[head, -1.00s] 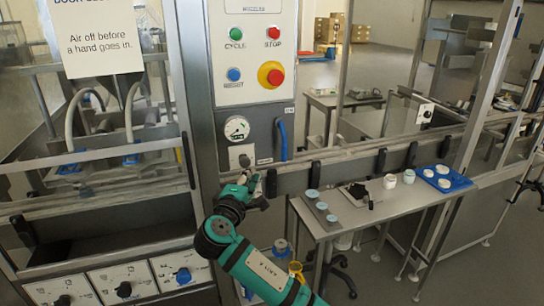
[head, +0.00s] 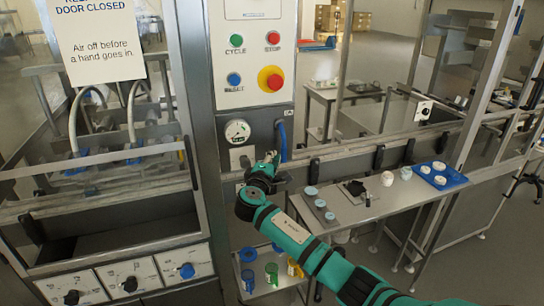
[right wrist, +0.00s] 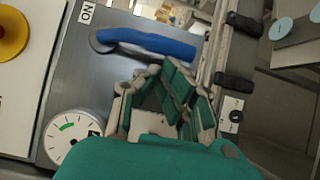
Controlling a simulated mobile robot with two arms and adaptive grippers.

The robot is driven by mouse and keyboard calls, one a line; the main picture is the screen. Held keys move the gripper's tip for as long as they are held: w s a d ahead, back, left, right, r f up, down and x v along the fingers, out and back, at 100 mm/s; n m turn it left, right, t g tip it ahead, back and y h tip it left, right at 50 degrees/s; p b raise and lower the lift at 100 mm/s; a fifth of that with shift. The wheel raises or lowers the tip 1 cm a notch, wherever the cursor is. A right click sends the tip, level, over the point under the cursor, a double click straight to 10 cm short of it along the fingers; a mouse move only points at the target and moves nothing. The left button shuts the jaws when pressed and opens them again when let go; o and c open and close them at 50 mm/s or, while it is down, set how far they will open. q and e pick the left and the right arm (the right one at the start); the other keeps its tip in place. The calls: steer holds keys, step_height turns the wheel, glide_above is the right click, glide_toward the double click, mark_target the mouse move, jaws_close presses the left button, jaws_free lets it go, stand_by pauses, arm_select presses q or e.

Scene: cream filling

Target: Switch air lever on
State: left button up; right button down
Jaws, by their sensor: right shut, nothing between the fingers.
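The blue air lever (head: 282,140) hangs down on the grey panel beside the gauge. In the right wrist view, the lever (right wrist: 150,42) runs across the picture from its dark pivot at the left, with a label reading ON near that pivot. My right gripper (head: 271,157) is shut and empty, just left of the lever's lower end. In the right wrist view, its closed fingertips (right wrist: 160,72) are close below the lever's free end. I cannot tell whether they touch it. My left gripper is not in view.
The round gauge (head: 237,132) is left of the lever. Above are the buttons and the red stop knob (head: 271,79). A rail with dark clamps (head: 314,167) runs right of the gripper, above a side table (head: 351,208) with cups. A shelf with coloured cups is below.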

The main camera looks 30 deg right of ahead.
steer(key=shift+f, duration=0.1)
steer(key=shift+d+f+n+b, duration=0.1)
steer(key=shift+d+n+b, duration=0.15)
steer(key=shift+b, duration=0.2)
steer(key=s+d+r+n+t+y+b, duration=0.1)
steer(key=d+r+n+t+y+b, duration=0.1)
steer(key=d+n+t+b, duration=0.3)
steer(key=s+d+r+n+t+y+b, duration=0.2)
steer(key=d+n+t+b, duration=0.3)
steer(key=n+b, duration=0.9)
steer(key=shift+d+r+t, duration=0.2)
steer(key=shift+d+t, duration=0.1)
steer(key=shift+d, duration=0.55)
steer(key=shift+n, duration=0.25)
